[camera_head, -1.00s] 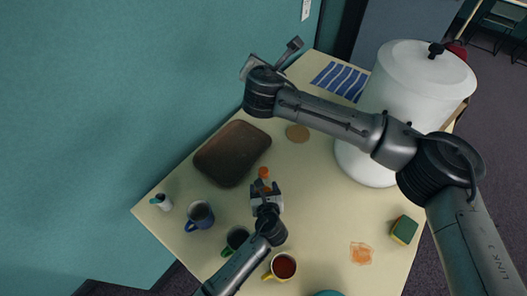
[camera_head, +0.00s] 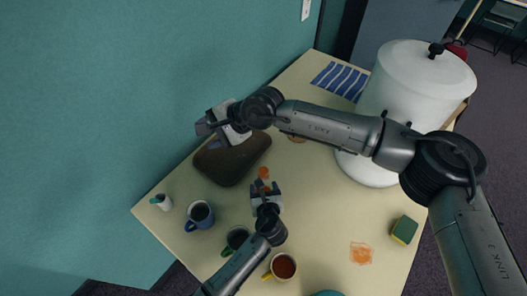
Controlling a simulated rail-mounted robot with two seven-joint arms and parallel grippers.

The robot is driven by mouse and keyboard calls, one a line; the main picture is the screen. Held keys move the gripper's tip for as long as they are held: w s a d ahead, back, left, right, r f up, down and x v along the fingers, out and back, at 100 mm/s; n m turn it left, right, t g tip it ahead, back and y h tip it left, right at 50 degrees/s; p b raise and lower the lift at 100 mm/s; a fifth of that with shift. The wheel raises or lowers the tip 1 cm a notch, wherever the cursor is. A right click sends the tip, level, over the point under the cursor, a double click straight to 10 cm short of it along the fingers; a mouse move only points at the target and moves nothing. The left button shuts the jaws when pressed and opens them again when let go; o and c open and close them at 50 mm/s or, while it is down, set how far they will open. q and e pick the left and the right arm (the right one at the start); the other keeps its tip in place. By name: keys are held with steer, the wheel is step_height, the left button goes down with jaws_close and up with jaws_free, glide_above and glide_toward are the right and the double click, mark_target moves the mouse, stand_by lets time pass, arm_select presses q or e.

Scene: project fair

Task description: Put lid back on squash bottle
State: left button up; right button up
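A small orange thing, seemingly the squash bottle (camera_head: 263,173), stands near the middle of the table, right of the brown tray. My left gripper (camera_head: 265,188) has its fingers on either side of its lower part and appears closed on it. My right gripper (camera_head: 212,125) is above the tray's upper left edge, apart from the bottle. Its fingertips are small and turned away, so I cannot tell whether it is open or holds anything. I cannot make out a separate lid.
The brown tray (camera_head: 225,170) lies by the teal wall. A small white bottle with a teal cap (camera_head: 163,202), a blue mug (camera_head: 200,215), a green mug (camera_head: 236,238) and a yellow mug (camera_head: 283,267) stand nearby. A large white urn (camera_head: 415,85) and a sponge (camera_head: 404,229) are on the right.

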steer(key=d+f+n+h, duration=0.3)
steer(key=d+f+h, duration=0.2)
steer(key=d+h, duration=0.1)
steer(key=n+g+h, duration=0.1)
steer(key=h, duration=0.3)
glide_above(264, 171)
steer(key=a, duration=0.1)
steer(key=shift+w+f, duration=0.25)
steer(key=shift+f, duration=0.35)
steer(key=shift+s+d+n+g, duration=0.2)
steer(key=shift+d+n+g, duration=0.1)
steer(key=shift+d+n, duration=0.15)
steer(key=shift+f, duration=4.05)
steer(key=shift+c, duration=0.5)
steer(key=c, duration=0.8)
steer(key=m, duration=0.6)
steer(key=shift+m, duration=0.35)
steer(key=shift+c, duration=0.2)
